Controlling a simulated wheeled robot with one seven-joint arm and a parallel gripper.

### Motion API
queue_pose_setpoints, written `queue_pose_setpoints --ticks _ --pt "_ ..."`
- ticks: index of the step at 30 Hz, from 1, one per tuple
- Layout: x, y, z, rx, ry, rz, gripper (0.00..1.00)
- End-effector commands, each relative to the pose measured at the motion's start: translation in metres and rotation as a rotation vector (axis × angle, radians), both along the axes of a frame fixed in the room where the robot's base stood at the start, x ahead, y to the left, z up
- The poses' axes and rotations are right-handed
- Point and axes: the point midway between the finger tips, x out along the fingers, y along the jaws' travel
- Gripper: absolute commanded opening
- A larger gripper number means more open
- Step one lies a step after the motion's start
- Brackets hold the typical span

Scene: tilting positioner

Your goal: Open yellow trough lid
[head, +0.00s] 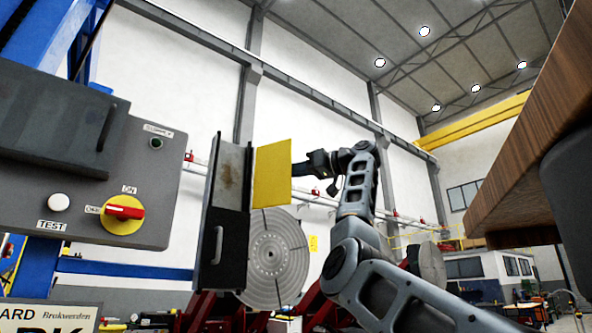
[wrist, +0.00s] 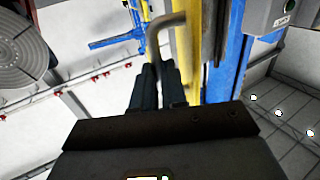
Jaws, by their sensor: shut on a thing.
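The yellow lid (head: 272,173) is a flat panel standing upright in the middle of the head view, beside the right edge of a dark trough-like housing (head: 228,215). In the wrist view the lid (wrist: 186,60) shows nearly edge-on, with a grey-brown bent handle (wrist: 164,24) on it. My gripper (head: 297,169) reaches the lid from the right in the head view. In the wrist view my gripper's dark fingers (wrist: 153,75) are shut on the handle. The exact contact is partly hidden by the fingers, and the handle is hidden in the head view.
A grey control box (head: 85,155) with a red-and-yellow switch (head: 124,212) stands at the left. A grey round disc (head: 270,258) sits below the lid. A wooden top (head: 525,130) juts in at the right. Open space lies above my arm.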

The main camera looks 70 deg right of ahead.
Motion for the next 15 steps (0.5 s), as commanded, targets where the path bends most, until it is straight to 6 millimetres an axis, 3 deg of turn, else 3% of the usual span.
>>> queue_pose_setpoints --ticks 11,12,15 --pt "-0.0012 -0.0026 -0.0016 0.004 0.003 -0.001 0.0" --pt "-0.0012 -0.0026 -0.0017 0.004 0.003 -0.001 0.14" --pt "-0.001 -0.0023 -0.0015 0.003 0.002 0.0 0.24"
